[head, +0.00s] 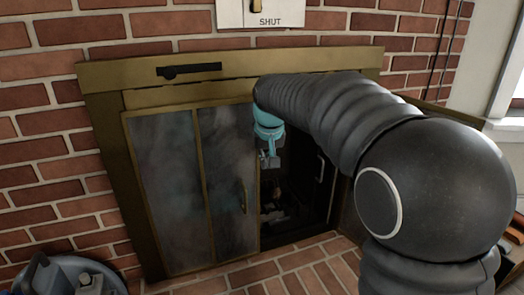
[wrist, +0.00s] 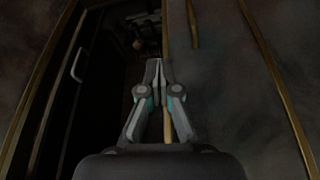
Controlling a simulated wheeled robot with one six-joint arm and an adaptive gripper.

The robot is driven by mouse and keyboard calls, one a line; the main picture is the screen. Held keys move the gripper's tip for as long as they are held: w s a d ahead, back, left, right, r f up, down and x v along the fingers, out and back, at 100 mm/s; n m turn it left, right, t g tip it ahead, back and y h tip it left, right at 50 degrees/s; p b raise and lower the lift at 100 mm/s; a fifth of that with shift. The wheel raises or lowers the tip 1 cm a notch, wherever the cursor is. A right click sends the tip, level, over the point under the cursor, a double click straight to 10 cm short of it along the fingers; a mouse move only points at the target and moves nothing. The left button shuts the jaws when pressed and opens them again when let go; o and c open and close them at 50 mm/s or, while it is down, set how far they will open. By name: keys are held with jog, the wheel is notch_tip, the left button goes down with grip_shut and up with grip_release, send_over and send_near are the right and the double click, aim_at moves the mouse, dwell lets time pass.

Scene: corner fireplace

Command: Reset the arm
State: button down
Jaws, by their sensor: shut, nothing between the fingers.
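My arm's black ribbed sleeve comes from the right in the head view and reaches to the fireplace front, ending at a teal wrist. My gripper (head: 267,160) hangs below that wrist, in front of the edge between the closed glass panels and the dark opening. In the wrist view my gripper (wrist: 157,68) has its fingertips together, with nothing between them. The glass door (head: 165,190) on the left is closed and smoky, with a brass frame. The firebox opening (head: 285,190) beside it is dark, and its contents are hard to make out.
A brass surround (head: 100,100) with a black sliding lever (head: 188,71) frames the fireplace. A plate reading SHUT (head: 270,20) is above. Brick hearth (head: 300,265) lies in front. A dark bluish container (head: 60,275) stands at the lower left. A door handle (wrist: 77,65) shows in the wrist view.

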jog(key=s+d+f, duration=0.1)
jog(key=s+d, duration=0.3)
jog(key=s, duration=0.7)
jog(key=s+d+f+m+t, duration=0.1)
jog(key=s+d, duration=0.3)
jog(key=s, duration=0.7)
jog(key=s+d+f, duration=0.3)
jog(key=s+d, duration=0.1)
jog(key=s, duration=0.7)
jog(key=shift+d, duration=0.3)
